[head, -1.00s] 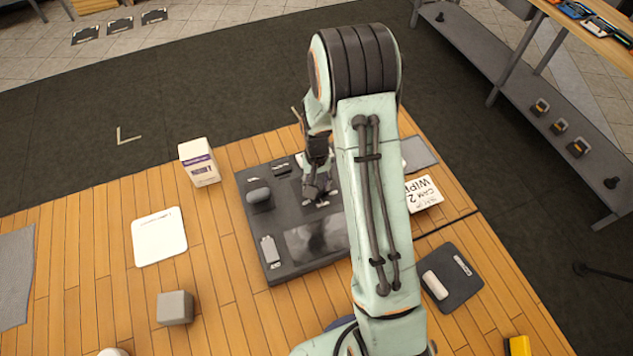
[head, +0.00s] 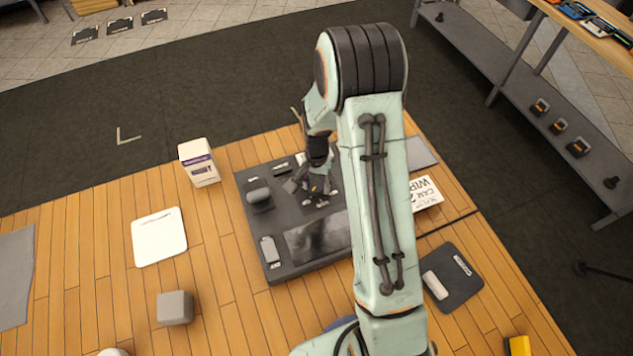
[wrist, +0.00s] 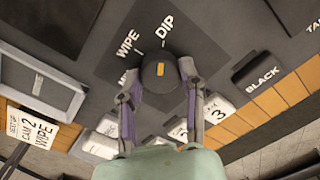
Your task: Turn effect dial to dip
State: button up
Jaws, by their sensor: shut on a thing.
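The effect dial (wrist: 160,72) is a dark round knob with an orange mark, on the console panel. The labels WIPE (wrist: 128,43) and DIP (wrist: 166,27) are printed beside it, each with a tick line; a third label is partly hidden by a finger. The orange mark runs nearly upright in the wrist view, roughly toward the DIP tick. My gripper (wrist: 161,80) is shut on the dial, one finger on each side. In the head view, my gripper (head: 318,193) is over the dark console (head: 285,262), and the dial cannot be made out.
A block labelled BLACK (wrist: 259,72) and several pale numbered buttons lie close to the fingers. The console also has a dark screen (head: 318,237). A white box (head: 199,163), a WIPE card (head: 425,193) and a grey cube (head: 175,307) stand around it.

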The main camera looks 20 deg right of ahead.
aim_at(316, 186)
jog(key=o, duration=1.2)
jog(key=shift+c, duration=0.2)
notch_tip(316, 186, up, 12)
